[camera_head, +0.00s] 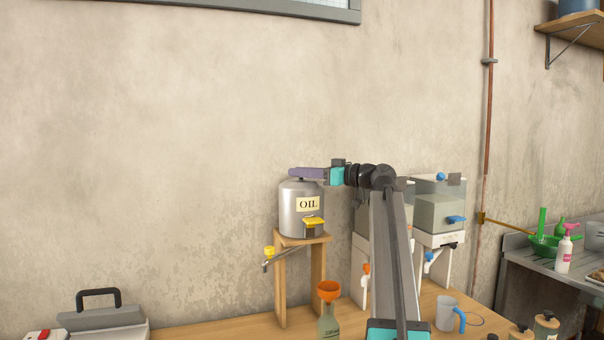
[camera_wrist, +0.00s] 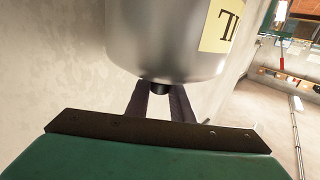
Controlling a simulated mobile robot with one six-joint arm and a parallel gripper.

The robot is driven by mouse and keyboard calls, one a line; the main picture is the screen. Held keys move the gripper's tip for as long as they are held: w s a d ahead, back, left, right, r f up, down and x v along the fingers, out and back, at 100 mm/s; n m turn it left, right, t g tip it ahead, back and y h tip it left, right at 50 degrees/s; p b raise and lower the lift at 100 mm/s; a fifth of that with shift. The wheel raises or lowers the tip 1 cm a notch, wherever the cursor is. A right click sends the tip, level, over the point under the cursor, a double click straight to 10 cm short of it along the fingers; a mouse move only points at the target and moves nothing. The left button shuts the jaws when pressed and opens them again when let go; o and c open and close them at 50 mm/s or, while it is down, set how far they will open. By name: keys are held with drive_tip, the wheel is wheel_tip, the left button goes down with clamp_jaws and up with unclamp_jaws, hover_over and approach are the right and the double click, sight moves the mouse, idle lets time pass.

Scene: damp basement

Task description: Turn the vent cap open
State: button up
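The grey metal oil can (camera_head: 290,215), with an "OIL" label, stands upright on a wooden stand (camera_head: 320,265). The can's body (camera_wrist: 165,35) fills the top of the wrist view. The small dark vent cap (camera_wrist: 160,88) is at the can's top; in the head view my gripper mostly covers it. My gripper (camera_head: 300,173) reaches in from the right, level, over the can's top. In the wrist view its two dark purple fingers (camera_wrist: 160,100) lie one on each side of the vent cap, close against it. How far the cap is turned cannot be seen.
A bottle with an orange funnel (camera_head: 328,292) stands on the bench below. Clear dispensers (camera_head: 438,212) stand close on the right, behind my arm. The wall is close behind the can.

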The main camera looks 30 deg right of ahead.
drive_tip(key=c, duration=0.4)
drive_tip(key=shift+d, duration=0.1)
clamp_jaws()
